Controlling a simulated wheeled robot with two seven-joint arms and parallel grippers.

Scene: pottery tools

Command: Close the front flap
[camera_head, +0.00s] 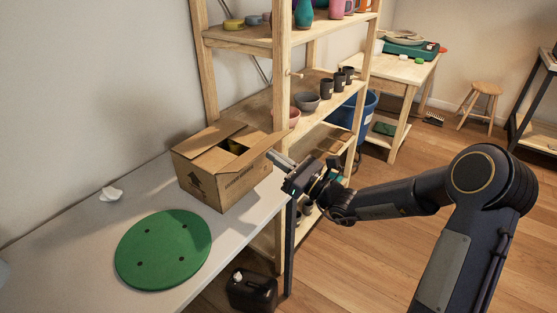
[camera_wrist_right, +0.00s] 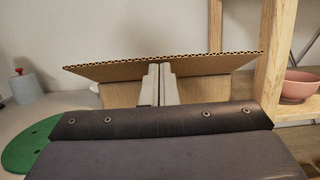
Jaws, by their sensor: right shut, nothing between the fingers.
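The cardboard box (camera_head: 218,187) stands on the white table with dark print on its side. Its top is partly open, with a dark gap between the flaps. One flap (camera_head: 258,143) sticks out from the box on the side of my right arm. My right gripper (camera_head: 272,156) is shut and empty, its fingertips close to this flap. In the right wrist view the flap (camera_wrist_right: 110,70) spans the picture with its corrugated edge towards me, and the shut fingers (camera_wrist_right: 159,70) overlap it. I cannot tell whether they touch it. My left gripper is not in view.
A green round board (camera_head: 165,250) lies on the white table (camera_head: 75,245) in front of the box. A small white lump (camera_head: 111,194) lies by the wall. A wooden shelf (camera_head: 205,60) with pots stands close behind the box. A black canister (camera_head: 252,290) is below the table.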

